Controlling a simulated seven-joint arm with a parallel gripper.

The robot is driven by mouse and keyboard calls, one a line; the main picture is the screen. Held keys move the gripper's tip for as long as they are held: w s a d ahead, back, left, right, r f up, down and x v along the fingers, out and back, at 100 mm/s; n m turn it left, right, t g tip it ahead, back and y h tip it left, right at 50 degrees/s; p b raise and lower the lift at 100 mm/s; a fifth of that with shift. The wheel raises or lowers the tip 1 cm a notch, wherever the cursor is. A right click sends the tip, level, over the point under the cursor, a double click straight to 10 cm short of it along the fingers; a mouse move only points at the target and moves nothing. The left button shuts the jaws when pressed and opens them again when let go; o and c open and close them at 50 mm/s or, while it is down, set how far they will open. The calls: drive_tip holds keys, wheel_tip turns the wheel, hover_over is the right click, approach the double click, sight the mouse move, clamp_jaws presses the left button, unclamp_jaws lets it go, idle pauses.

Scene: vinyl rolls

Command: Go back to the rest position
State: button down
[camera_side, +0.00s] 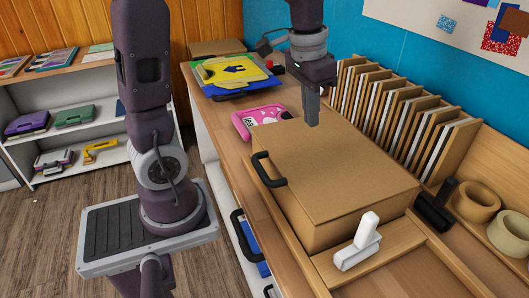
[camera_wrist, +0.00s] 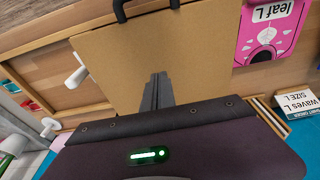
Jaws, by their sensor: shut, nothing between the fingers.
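My gripper (camera_side: 312,117) is shut and empty, pointing down above the back part of a brown cardboard-coloured box with a black handle. In the wrist view my gripper's fingers (camera_wrist: 157,80) are together, over the box's flat top (camera_wrist: 135,50). The closed box (camera_side: 335,175) sits on the wooden workbench. I cannot tell how large the gap is between the fingertips and the box top.
A pink case (camera_side: 262,118) lies behind the box. A row of upright wooden dividers (camera_side: 400,105) stands on the right. A white-handled tool (camera_side: 358,245), a black roller (camera_side: 437,205) and tan rolls (camera_side: 476,202) are near the front right. Yellow and blue folders (camera_side: 235,70) lie at the back.

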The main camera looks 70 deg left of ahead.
drive_tip(key=s+d+r+t, duration=0.2)
drive_tip(key=s+d, duration=0.2)
drive_tip(key=s, duration=0.4)
drive_tip(key=s+d+r+t, duration=0.1)
drive_tip(key=s+d+r, duration=0.1)
drive_tip(key=s, duration=0.6)
drive_tip(key=shift+s+d+t, duration=0.15)
drive_tip(key=shift+d+t, duration=0.25)
drive_tip(key=shift+d, duration=0.45)
drive_tip(key=shift+r, duration=0.15)
idle(0.3)
